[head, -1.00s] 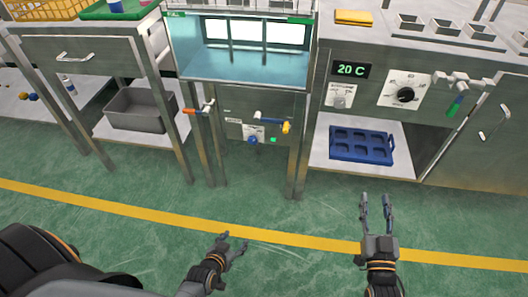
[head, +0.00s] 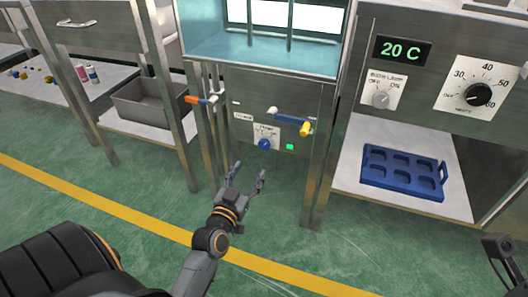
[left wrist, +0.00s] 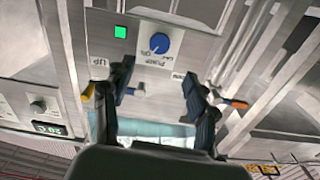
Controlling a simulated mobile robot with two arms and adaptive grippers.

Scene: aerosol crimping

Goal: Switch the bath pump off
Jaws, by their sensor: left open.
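The pump switch is a round blue knob (head: 265,144) on a white label, on the steel panel below the bath's lit window. A small green light (head: 290,147) glows to its right. In the left wrist view, which shows the panel upside down, the knob (left wrist: 160,43) and the green light (left wrist: 121,31) lie beyond the fingers. I cannot tell which mark the knob points to. My left gripper (head: 250,174) is open and empty, in front of and below the panel, apart from the knob. Its spread fingers also show in the left wrist view (left wrist: 160,86).
A yellow-ended blue handle (head: 290,121) sticks out above the knob, and an orange-ended handle (head: 202,99) to its left. Steel legs flank the panel. A blue tray (head: 402,172) lies on the right shelf, a grey bin (head: 150,103) on the left. The floor in front is clear.

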